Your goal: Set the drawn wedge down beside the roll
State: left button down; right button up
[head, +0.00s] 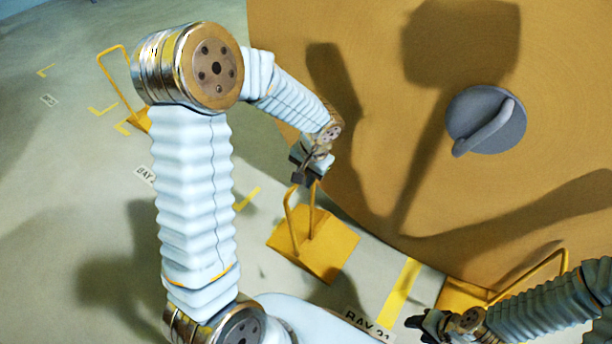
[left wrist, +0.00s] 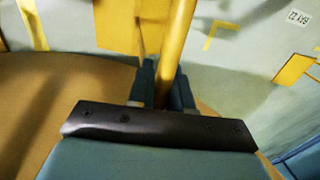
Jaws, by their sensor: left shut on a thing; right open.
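The kraft roll (head: 400,150) is a huge brown disc face filling the right of the head view, with a grey plug and handle (head: 487,120) at its middle. A yellow wedge (head: 315,245) with an upright loop handle is just left of the roll's lower edge. My left gripper (head: 303,177) is shut on the top of its handle. In the left wrist view the yellow handle bar (left wrist: 175,40) runs between the fingers (left wrist: 162,85). I cannot tell whether the wedge touches the floor. My right gripper (head: 428,326) is open, low at the right.
Another yellow wedge (head: 462,294) with a loop handle is at the roll's foot, near my right gripper. A further wedge (head: 140,119) stands far left. Yellow floor marks (head: 402,288) and bay labels (head: 367,326) lie on the grey floor, which is mostly clear at left.

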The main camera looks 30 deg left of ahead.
pick_arm(q)
jog(key=shift+f, duration=0.25)
jog(key=c, duration=1.1)
grip_release()
jog(key=shift+o, duration=0.7)
